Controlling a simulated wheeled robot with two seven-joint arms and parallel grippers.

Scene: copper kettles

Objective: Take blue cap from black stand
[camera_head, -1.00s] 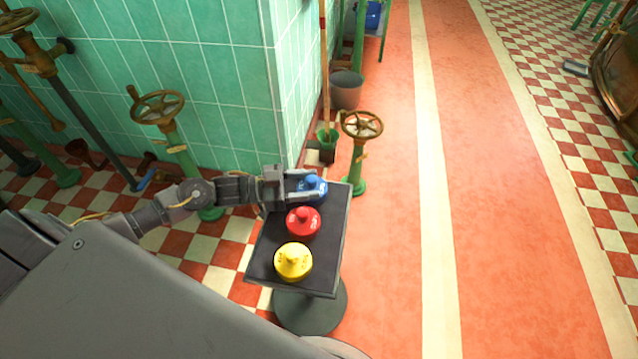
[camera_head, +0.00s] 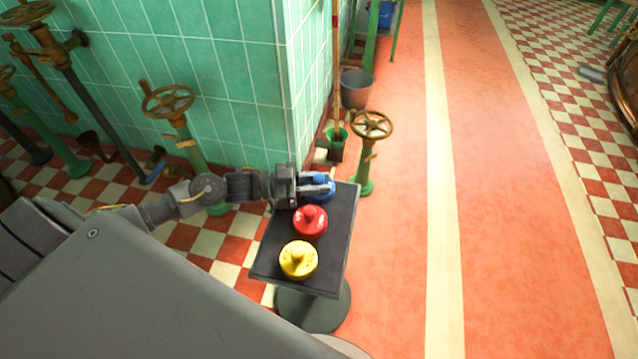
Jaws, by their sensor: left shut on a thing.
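I cannot tell whether the cap is still touching the stand. A red cap (camera_head: 310,222) sits in the middle of the stand, and a yellow cap (camera_head: 299,260) sits at the near end. My right gripper is not in view.
A green-tiled wall corner (camera_head: 290,110) rises behind the arm. A green pipe with a brass valve wheel (camera_head: 371,125) stands just beyond the stand. The orange floor on the right is clear.

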